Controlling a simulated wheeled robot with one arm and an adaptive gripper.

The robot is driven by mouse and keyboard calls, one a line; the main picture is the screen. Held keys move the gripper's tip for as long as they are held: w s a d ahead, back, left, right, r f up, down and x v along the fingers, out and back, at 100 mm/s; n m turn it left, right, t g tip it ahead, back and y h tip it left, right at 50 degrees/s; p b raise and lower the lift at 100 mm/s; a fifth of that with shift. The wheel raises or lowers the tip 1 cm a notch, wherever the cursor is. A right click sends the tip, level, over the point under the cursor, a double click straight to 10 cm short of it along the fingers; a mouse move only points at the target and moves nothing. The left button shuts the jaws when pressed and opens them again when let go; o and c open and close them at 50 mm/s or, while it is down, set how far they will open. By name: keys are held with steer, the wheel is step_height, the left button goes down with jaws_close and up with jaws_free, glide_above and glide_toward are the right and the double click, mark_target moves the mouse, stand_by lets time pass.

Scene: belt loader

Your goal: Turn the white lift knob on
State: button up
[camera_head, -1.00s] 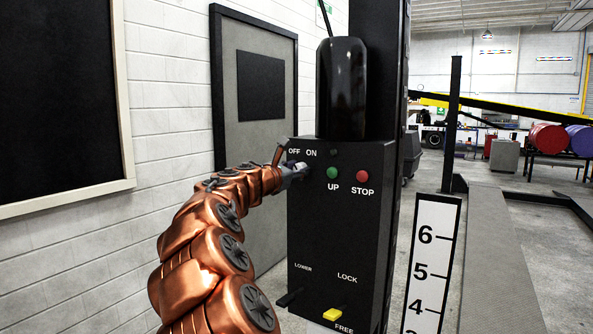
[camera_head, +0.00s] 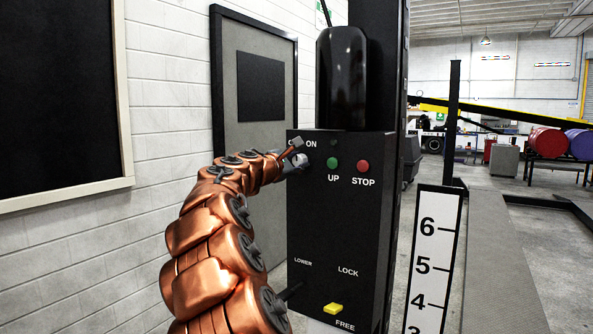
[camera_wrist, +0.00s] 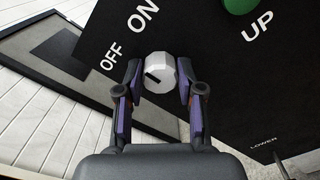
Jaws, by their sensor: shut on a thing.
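The white lift knob (camera_wrist: 160,72) sits on the front of the black control box (camera_head: 343,230), at its upper left. The ON label (camera_wrist: 143,17) and the OFF label (camera_wrist: 110,57) show above and to the left of the knob. My gripper (camera_wrist: 159,80) has one finger on each side of the knob and is closed on it. In the head view my gripper (camera_head: 293,163) covers most of the knob and nearly all of the OFF label.
A green UP button (camera_head: 333,163) and a red STOP button (camera_head: 363,167) sit right of the knob. A yellow lever (camera_head: 333,308) is low on the box, by LOCK and FREE. A numbered white scale (camera_head: 433,262) stands to the right. A grey door (camera_head: 262,130) is behind.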

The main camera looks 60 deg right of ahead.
steer(key=m+b, duration=0.2)
steer(key=shift+f+m, duration=0.3)
steer(key=shift+m, duration=0.1)
steer(key=m+b, duration=0.2)
steer(key=shift+b, duration=0.35)
steer(key=shift+s+r+m+b, duration=0.15)
steer(key=shift+m+b, duration=0.2)
steer(key=shift+m, duration=0.35)
steer(key=o, duration=1.1)
steer(key=shift+o, duration=0.2)
steer(key=shift+a, duration=0.1)
steer(key=a, duration=1.1)
steer(key=shift+s+a, duration=0.2)
steer(key=shift+a, duration=0.15)
